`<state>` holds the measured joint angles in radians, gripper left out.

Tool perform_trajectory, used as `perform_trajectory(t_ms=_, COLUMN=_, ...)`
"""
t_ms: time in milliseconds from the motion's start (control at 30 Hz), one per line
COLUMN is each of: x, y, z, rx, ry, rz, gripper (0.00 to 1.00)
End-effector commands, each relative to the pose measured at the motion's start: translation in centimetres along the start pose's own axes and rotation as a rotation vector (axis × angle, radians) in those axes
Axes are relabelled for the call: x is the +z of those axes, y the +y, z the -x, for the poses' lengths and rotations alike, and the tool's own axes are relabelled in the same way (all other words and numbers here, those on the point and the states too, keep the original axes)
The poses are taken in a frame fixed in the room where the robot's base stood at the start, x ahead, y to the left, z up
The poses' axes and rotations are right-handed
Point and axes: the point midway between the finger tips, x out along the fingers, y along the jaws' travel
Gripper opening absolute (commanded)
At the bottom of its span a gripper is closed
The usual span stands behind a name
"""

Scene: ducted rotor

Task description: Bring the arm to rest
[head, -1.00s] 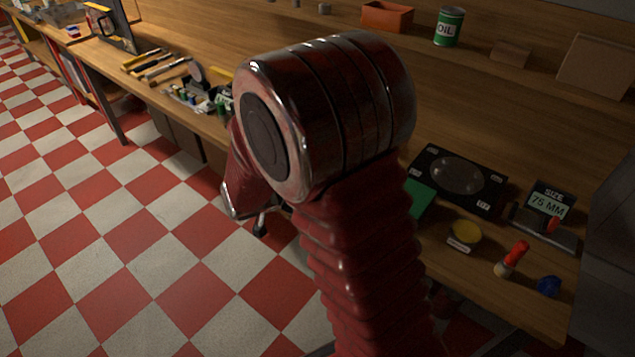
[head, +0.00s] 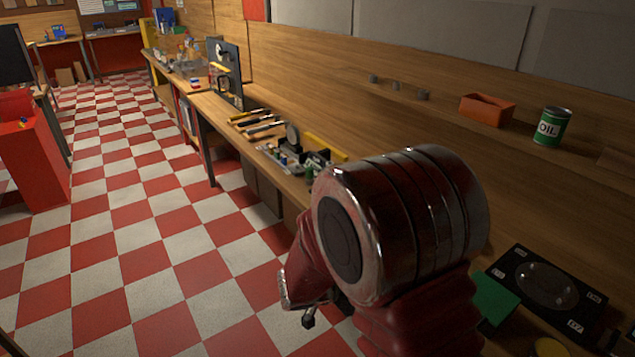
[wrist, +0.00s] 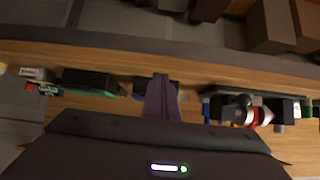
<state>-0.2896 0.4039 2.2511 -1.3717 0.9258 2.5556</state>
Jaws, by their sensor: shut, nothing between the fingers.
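My arm (head: 400,225), dark red with a thick rounded joint, rises at the lower right of the head view, in front of the workbench. It is bent at this joint, and its far part slopes down to the left over the bench's front edge. My gripper (wrist: 160,90) shows in the wrist view with its fingers together and nothing between them. In the head view the gripper is mostly hidden behind the arm, so I cannot make out its fingers there.
The wooden bench (head: 225,118) runs along the wall, with tools and small parts on it. An orange bin (head: 487,110) and an oil can (head: 551,127) stand on the shelf. A black plate (head: 545,285) lies at right.

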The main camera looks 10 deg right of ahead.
Motion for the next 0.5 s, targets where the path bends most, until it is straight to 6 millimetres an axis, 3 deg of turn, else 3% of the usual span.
perform_trajectory(t_ms=267, x=0.0, y=0.1, z=0.0, rx=0.002, ry=-0.002, rz=0.150, gripper=0.00)
perform_trajectory(t_ms=500, x=1.3, y=1.9, z=0.0, rx=0.054, ry=-0.059, rz=0.423, gripper=0.00)
